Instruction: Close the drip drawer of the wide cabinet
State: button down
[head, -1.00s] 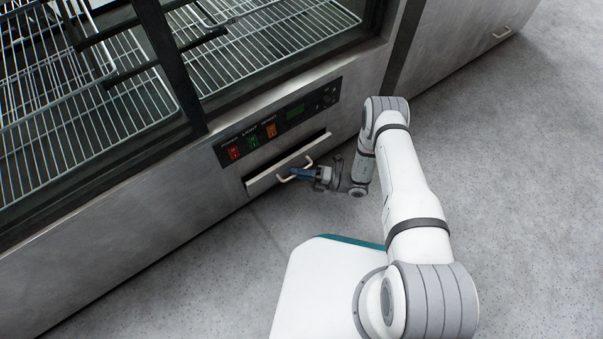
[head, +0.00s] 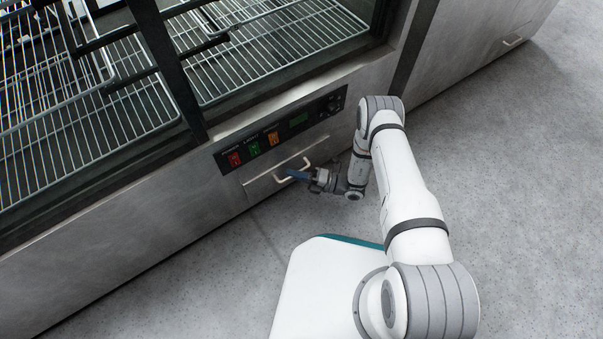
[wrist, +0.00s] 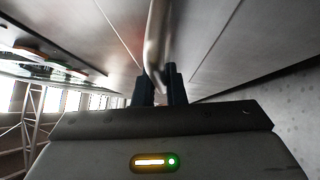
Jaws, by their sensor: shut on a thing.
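The wide cabinet (head: 105,238) is a metal display case with wire shelves behind glass. Its drip drawer (head: 262,187) is below the switch panel, and its front looks flush with the cabinet face. The drawer has a pale bar handle (head: 299,171). My gripper (head: 291,175) is shut on the handle from the front. In the wrist view the handle (wrist: 157,45) runs between the two dark fingers of my gripper (wrist: 160,85), with the drawer front just beyond. The fingers hide part of the handle.
A switch panel (head: 283,131) with red, green and orange switches is just above the drawer. Another metal cabinet (head: 465,50) with a small handle (head: 514,41) stands to the right. The grey speckled floor (head: 520,190) is clear on the right.

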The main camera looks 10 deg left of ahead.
jog(key=shift+a, duration=0.35)
jog(key=shift+w+d, duration=0.25)
jog(key=shift+w, duration=0.15)
jog(key=c, duration=1.5)
grip_release()
jog(key=shift+a, duration=0.1)
jog(key=d+f+p, duration=0.1)
jog(key=d+p, duration=0.1)
jog(key=d, duration=0.6)
jog(key=shift+w, duration=0.25)
jog(key=shift+s, duration=0.1)
